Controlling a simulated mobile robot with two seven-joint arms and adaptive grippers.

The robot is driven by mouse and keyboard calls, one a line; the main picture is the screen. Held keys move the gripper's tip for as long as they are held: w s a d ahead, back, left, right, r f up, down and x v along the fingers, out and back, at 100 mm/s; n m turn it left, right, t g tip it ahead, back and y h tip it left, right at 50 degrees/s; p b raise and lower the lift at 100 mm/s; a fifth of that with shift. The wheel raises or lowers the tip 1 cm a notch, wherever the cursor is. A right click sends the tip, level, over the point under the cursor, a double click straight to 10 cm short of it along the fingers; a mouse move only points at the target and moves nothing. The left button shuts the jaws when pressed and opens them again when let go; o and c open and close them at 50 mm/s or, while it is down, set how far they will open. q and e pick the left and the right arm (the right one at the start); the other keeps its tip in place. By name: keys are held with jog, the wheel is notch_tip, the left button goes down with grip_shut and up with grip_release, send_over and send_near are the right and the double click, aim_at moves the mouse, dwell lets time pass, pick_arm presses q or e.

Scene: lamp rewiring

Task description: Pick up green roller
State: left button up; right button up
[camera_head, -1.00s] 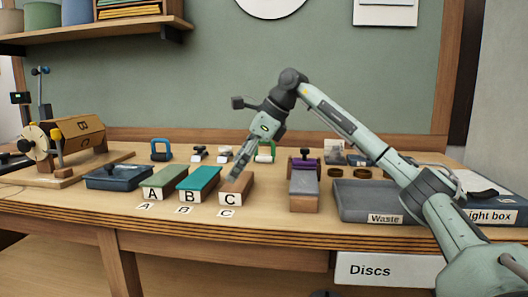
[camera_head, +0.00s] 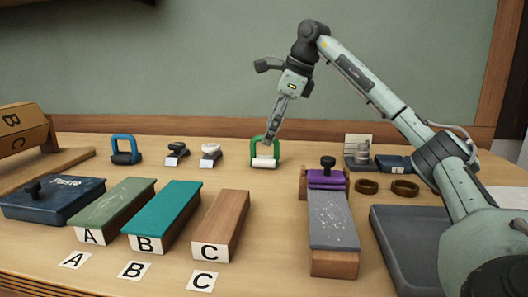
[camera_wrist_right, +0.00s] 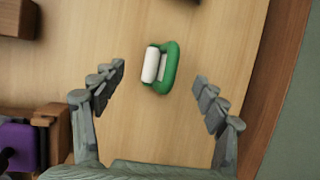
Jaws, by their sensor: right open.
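The green roller (camera_head: 265,152) stands on the table near its back edge, with a green handle frame and a white cylinder. My right gripper (camera_head: 272,134) is above it in the head view and partly overlaps its handle there. In the right wrist view the green roller (camera_wrist_right: 163,68) lies ahead of the open, empty fingers (camera_wrist_right: 160,90), roughly between their lines and apart from both. My left gripper is not in view.
A blue roller (camera_head: 125,149) stands to the left, with two small white-based tools (camera_head: 209,155) between. Blocks A (camera_head: 112,208), B (camera_head: 162,215) and C (camera_head: 221,224) lie in front. A grey-topped block (camera_head: 332,220) and purple piece (camera_head: 326,180) are to the right.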

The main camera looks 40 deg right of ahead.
aim_at(261, 157)
jog(key=shift+w+d, duration=0.15)
jog(key=shift+d, duration=0.05)
jog(key=shift+w+f, duration=0.1)
jog(key=shift+f, duration=0.25)
jog(key=x, duration=0.4)
jog(key=b+x, duration=0.1)
jog(key=x, duration=0.1)
jog(key=shift+s+f, duration=0.25)
jog(key=shift+f, duration=0.05)
jog(key=shift+w+f, duration=0.15)
jog(key=shift+f, duration=0.1)
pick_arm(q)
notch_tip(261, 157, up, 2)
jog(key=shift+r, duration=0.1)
pick_arm(e)
jog(key=shift+c, duration=0.3)
jog(key=shift+c, duration=1.1)
jog(key=c, duration=1.1)
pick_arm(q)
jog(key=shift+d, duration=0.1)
